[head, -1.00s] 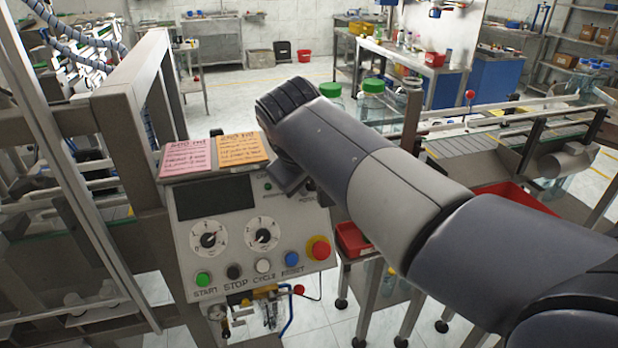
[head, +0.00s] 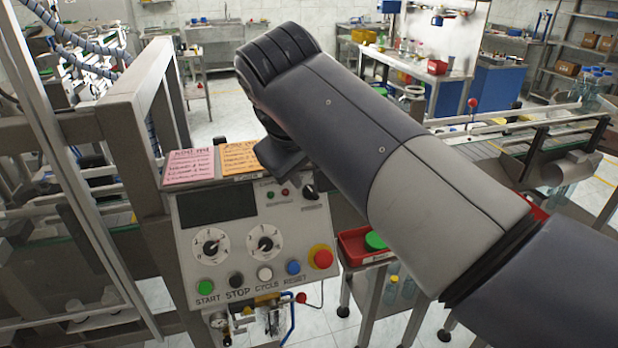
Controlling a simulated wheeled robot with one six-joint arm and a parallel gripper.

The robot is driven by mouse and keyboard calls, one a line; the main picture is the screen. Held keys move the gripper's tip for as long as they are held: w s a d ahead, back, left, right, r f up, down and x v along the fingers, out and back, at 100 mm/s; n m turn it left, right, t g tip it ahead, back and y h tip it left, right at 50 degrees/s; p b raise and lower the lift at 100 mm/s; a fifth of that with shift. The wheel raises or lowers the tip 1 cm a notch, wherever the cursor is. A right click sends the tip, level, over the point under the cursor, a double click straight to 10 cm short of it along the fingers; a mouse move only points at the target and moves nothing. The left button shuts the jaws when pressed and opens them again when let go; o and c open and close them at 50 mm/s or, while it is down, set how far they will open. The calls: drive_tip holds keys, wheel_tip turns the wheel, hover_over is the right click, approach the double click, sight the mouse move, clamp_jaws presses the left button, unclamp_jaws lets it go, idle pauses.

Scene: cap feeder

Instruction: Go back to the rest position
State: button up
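My arm crosses the head view from the lower right to the upper middle, with its wrist end above the control panel (head: 250,240). A dark part at the wrist end hangs just over the panel's upper right corner. The gripper's fingers cannot be made out, so I cannot tell whether it is open or shut. The panel shows a dark screen, two dials and a black selector knob (head: 311,190). It also has a green START button (head: 205,287), a black STOP button, a white CYCLE button, a blue RESET button and a large red button (head: 321,257).
A pink note (head: 190,166) and an orange note (head: 240,159) lie on the panel's top edge. A metal frame (head: 140,110) stands at left. A red bin (head: 362,246) with a green item sits right of the panel, below my arm. A conveyor (head: 500,140) runs at right.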

sight(312, 190)
drive_tip(key=shift+v, duration=1)
drive_tip(key=shift+f, duration=0.1)
drive_tip(key=x, duration=1.1)
drive_tip(key=shift+w+d, duration=0.1)
drive_tip(key=shift+m+b, duration=0.4)
drive_tip(key=shift+b, duration=0.05)
drive_tip(key=shift+v, duration=1.65)
drive_tip(key=shift+w, duration=0.1)
